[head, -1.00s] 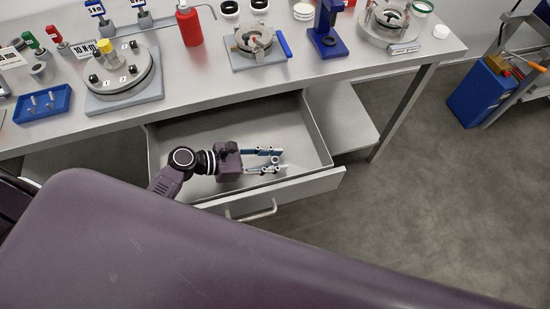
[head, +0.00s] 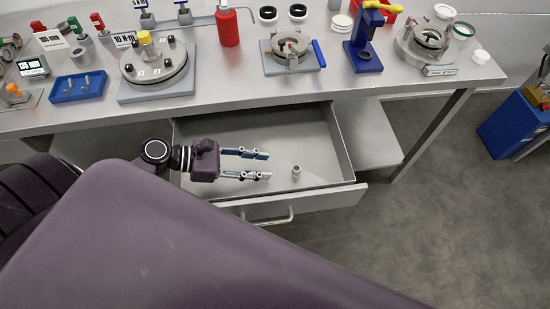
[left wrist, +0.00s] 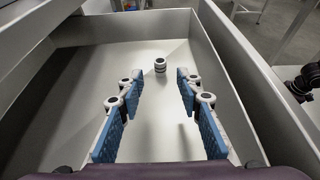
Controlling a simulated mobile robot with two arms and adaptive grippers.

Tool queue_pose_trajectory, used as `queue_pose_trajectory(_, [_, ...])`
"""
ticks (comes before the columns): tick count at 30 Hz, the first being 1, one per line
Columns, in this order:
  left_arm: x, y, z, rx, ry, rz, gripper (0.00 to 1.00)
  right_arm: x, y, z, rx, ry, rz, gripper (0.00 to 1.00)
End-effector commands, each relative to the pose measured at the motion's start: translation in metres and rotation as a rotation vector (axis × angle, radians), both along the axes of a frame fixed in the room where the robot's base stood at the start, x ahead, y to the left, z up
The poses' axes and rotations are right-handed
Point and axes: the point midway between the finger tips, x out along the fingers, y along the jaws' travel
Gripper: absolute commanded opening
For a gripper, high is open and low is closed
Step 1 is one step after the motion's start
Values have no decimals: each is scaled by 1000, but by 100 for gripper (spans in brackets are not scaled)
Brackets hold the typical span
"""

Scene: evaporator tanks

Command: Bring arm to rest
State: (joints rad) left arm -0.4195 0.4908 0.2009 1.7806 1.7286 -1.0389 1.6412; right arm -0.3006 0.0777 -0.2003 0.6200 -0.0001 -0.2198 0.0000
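My left gripper (head: 258,165) is over the open drawer (head: 345,150) below the bench, fingers pointing right. Its fingers are spread apart with nothing between them. In the left wrist view the open fingers (left wrist: 157,100) with blue pads frame the drawer's inside. A small grey cylindrical part (head: 296,171) stands in the drawer, to the right of the fingertips and apart from them. It also shows in the left wrist view (left wrist: 160,65), beyond the fingertips. My right gripper is not visible in the head view; a dark arm part shows at the right of the left wrist view.
The bench top (head: 225,100) carries a round plate fixture (head: 155,65), a blue tray (head: 78,87), a red bottle (head: 228,28), a clamp fixture (head: 290,52) and a blue stand (head: 365,45). The drawer handle (head: 268,217) faces the front. Open floor (head: 460,220) lies at right.

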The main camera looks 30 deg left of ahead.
Motion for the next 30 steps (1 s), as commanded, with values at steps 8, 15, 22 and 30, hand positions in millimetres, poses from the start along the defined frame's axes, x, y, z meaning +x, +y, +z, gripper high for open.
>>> queue_pose_trajectory(8, [-4,7,4,0,-1,0,33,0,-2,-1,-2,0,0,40])
queue_pose_trajectory(15, [-4,6,4,1,-1,0,33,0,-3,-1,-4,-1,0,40])
queue_pose_trajectory(22, [-4,6,11,1,-1,0,33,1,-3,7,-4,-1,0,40])
queue_pose_trajectory(30, [-4,6,60,1,-1,0,33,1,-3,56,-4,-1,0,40])
